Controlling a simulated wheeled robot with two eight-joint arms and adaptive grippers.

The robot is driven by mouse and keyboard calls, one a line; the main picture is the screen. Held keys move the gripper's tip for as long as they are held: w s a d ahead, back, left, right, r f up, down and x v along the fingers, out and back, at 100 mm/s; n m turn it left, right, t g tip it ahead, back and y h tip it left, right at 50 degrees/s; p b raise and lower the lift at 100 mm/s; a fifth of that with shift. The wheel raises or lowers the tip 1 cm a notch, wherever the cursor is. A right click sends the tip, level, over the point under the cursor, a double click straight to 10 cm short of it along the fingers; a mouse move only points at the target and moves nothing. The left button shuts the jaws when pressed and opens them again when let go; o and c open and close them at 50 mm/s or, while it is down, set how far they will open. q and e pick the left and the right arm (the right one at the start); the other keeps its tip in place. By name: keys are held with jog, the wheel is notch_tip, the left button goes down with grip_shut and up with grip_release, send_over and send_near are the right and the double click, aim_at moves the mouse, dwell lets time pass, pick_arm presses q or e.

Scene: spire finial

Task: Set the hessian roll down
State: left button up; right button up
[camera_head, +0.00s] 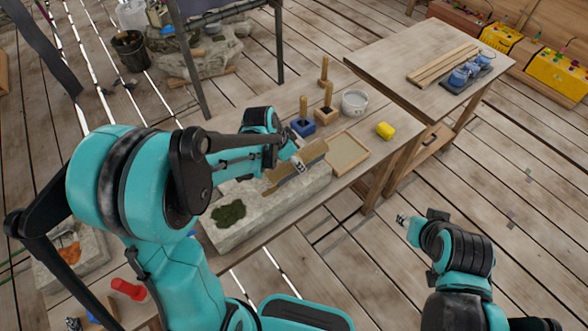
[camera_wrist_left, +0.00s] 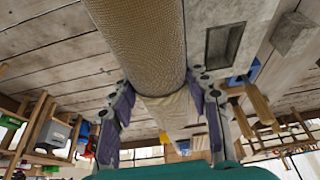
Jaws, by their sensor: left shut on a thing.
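The hessian roll (camera_head: 313,151) is a tan woven cylinder over the right end of the pale stone block in the head view. In the left wrist view the roll (camera_wrist_left: 145,42) runs from the top of the picture down between the fingers. My left gripper (camera_head: 297,165) is shut on it, with one purple-padded finger on each side in the wrist view (camera_wrist_left: 160,108). I cannot tell whether the roll touches the stone. My right gripper (camera_head: 402,219) is off the bench's near side, away from the roll; its finger opening is too small to tell.
The stone block (camera_head: 275,212) bears a green moss patch (camera_head: 228,212). A shallow wooden tray (camera_head: 348,152) lies right of the roll. A second table (camera_head: 400,55) stands beyond.

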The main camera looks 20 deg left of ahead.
pick_arm(q)
jog(key=shift+f+b, duration=0.65)
jog(key=shift+f, duration=1.35)
jog(key=shift+f, duration=0.15)
jog(key=o, duration=1.5)
jog(key=shift+o, duration=0.2)
